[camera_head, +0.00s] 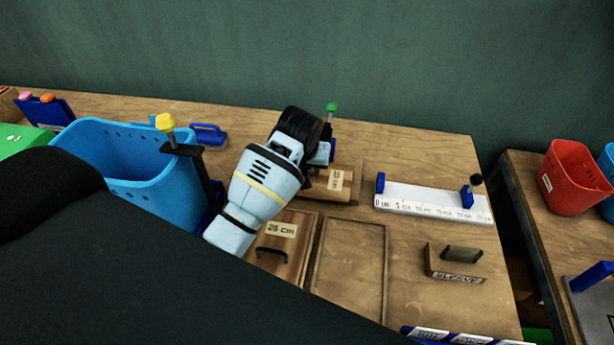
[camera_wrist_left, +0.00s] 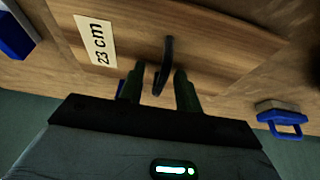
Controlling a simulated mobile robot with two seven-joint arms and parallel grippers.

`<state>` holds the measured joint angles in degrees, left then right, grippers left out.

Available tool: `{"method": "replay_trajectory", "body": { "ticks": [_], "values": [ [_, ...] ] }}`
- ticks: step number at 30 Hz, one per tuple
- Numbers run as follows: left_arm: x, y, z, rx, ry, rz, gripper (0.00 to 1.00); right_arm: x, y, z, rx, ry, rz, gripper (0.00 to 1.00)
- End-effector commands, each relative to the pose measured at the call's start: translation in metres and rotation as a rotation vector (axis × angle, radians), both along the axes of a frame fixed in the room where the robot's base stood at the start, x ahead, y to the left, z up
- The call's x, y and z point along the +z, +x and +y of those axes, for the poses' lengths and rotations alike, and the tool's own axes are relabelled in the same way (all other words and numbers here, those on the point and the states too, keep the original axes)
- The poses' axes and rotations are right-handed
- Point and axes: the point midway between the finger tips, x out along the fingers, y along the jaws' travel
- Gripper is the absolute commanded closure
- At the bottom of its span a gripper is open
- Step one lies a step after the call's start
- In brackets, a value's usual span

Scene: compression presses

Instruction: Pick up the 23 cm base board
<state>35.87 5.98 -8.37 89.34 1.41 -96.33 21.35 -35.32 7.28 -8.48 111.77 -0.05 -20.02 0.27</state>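The 23 cm base board (camera_wrist_left: 220,45) is a flat wooden board with a "23 cm" label and a black handle (camera_wrist_left: 166,68). In the head view, a labelled wooden board (camera_head: 347,190) lies partly behind my left arm, its label too small to read surely. My left gripper (camera_wrist_left: 160,88) has its two dark fingers apart, one on each side of the handle. The handle's end reaches between the fingertips; I cannot tell whether they touch it. In the head view, my left gripper's fingers are mostly hidden by the wrist. My right gripper is not in view.
Another labelled board (camera_head: 275,258) with a black handle lies in front, beside an empty wooden frame (camera_head: 348,265). A white ruler fixture (camera_head: 430,203) and a small wooden block (camera_head: 455,265) are to the right. A blue bin (camera_head: 135,190) stands left. A red bin (camera_head: 572,180) is on another table.

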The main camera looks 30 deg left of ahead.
Motion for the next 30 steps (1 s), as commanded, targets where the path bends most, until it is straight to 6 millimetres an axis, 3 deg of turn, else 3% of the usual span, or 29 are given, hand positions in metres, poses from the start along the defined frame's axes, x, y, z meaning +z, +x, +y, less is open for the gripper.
{"method": "replay_trajectory", "body": {
  "ticks": [6, 14, 30],
  "values": [
    [-0.0007, -0.0001, 0.0001, 0.000, 0.000, 0.001, 0.67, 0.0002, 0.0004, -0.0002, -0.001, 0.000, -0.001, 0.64],
    [-0.0004, -0.0001, 0.0001, 0.000, 0.001, 0.001, 1.00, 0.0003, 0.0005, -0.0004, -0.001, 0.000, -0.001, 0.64],
    [0.0068, 0.0038, 0.0020, 0.000, 0.000, -0.001, 1.00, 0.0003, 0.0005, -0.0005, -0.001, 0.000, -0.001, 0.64]
  ]
}}
